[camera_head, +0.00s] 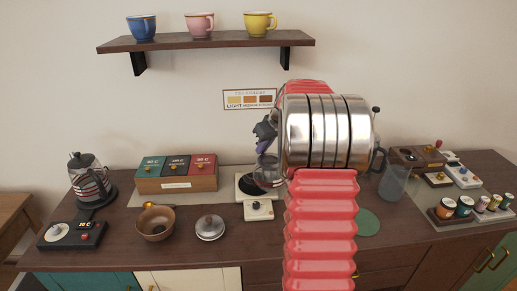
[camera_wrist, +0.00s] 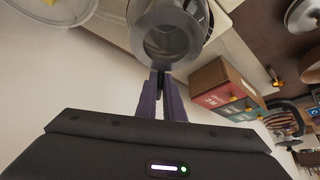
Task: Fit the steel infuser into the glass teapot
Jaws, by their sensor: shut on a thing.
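My gripper (camera_head: 266,145) is left of my arm's steel section, and its dark purple fingers are shut on the steel infuser (camera_head: 268,177). In the wrist view the fingertips (camera_wrist: 161,80) pinch the near edge of the infuser (camera_wrist: 197,36), a grey, see-through cup with a wide round rim. It appears held above the pale stand. A clear glass vessel (camera_head: 394,184) stands right of my arm and may be the teapot; my arm hides part of that area. A clear round rim (camera_wrist: 45,16) also shows at upper left in the wrist view, apart from the infuser.
Several jars (camera_head: 465,207) stand at right. A wall shelf (camera_head: 207,42) with cups is above.

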